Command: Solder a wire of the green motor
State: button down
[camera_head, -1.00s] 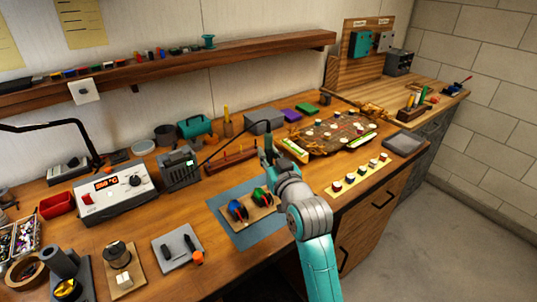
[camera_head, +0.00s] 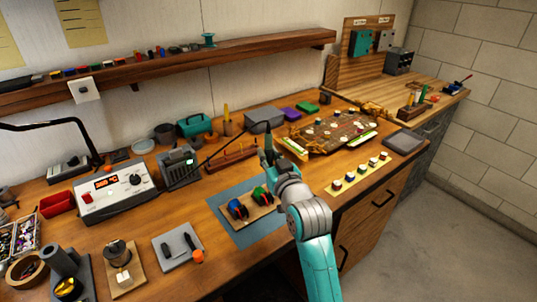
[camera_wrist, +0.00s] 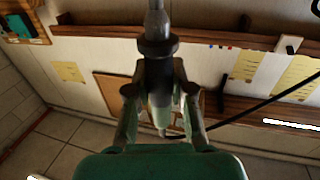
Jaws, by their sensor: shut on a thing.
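My gripper (camera_head: 267,160) is above the bench, behind and above the motors. In the wrist view my gripper (camera_wrist: 160,105) is shut on a soldering iron (camera_wrist: 157,47), with a grey metal shaft and dark collar. A black cable runs off to the right there. In the head view the iron (camera_head: 268,142) shows as a dark upright piece, and its tip is too small to make out. The green motor (camera_head: 261,194) sits beside a blue motor (camera_head: 237,209) on a small wooden holder on a blue-grey mat (camera_head: 247,236). The iron is apart from both motors. Their wires are too small to tell clearly.
A soldering station (camera_head: 118,197) with a lit display stands at left. A grey tray (camera_head: 178,245) with tools lies left of the mat.

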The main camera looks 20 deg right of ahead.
aim_at(269, 140)
jog(key=shift+f, duration=0.35)
dwell(1.9)
dwell(0.4)
jog(key=shift+r, duration=3.05)
jog(key=shift+a, duration=0.1)
